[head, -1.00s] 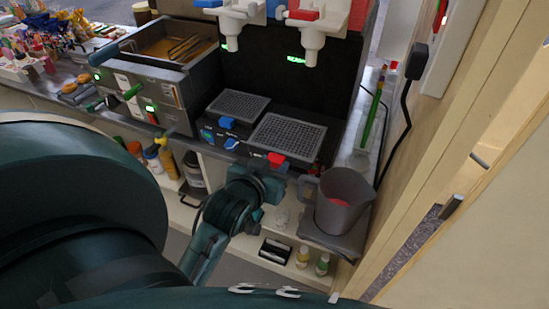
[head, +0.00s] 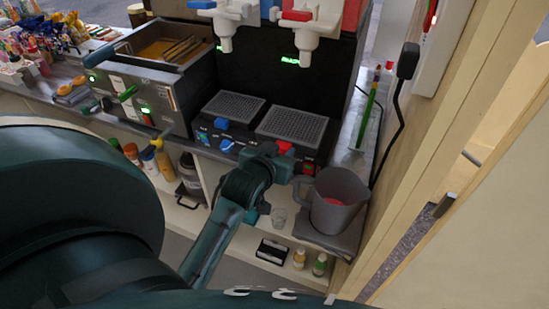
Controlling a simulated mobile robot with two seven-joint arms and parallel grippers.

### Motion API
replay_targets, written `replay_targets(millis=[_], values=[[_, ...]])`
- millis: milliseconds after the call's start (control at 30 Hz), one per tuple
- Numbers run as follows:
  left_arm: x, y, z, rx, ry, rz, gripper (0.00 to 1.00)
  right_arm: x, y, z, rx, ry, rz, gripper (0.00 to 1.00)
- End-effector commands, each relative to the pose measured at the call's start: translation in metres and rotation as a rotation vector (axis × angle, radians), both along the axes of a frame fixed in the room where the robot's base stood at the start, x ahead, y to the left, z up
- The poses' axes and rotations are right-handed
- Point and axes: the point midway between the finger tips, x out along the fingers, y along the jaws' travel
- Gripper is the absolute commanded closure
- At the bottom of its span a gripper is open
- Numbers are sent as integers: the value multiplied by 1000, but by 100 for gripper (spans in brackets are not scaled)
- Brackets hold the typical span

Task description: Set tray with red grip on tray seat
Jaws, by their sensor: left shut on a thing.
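The tray with the red grip (head: 292,124) is a dark, grated rectangle. It lies about level at the right of the drinks machine's base, beside the tray with the blue grip (head: 236,106). Its red grip (head: 285,148) points toward me. My left gripper (head: 283,158) is shut at this red grip, and its fingers partly hide it. The tray seat is under the tray and hidden, so I cannot tell whether the tray rests fully in it. My right gripper is not in view.
Dispenser taps (head: 308,28) hang above the trays. A grey jug (head: 338,199) with red contents stands at the right, near the wall. A fryer (head: 160,75) is at the left.

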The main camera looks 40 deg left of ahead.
Motion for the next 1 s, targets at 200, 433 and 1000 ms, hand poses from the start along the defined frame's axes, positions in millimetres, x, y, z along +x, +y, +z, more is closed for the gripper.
replay_targets(millis=[200,433,1000], values=[[22,6,-1,2,-3,1,92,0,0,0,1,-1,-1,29],[41,10,-13,1,-2,1,92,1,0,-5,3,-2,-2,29],[62,16,-34,1,-2,1,92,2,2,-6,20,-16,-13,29]])
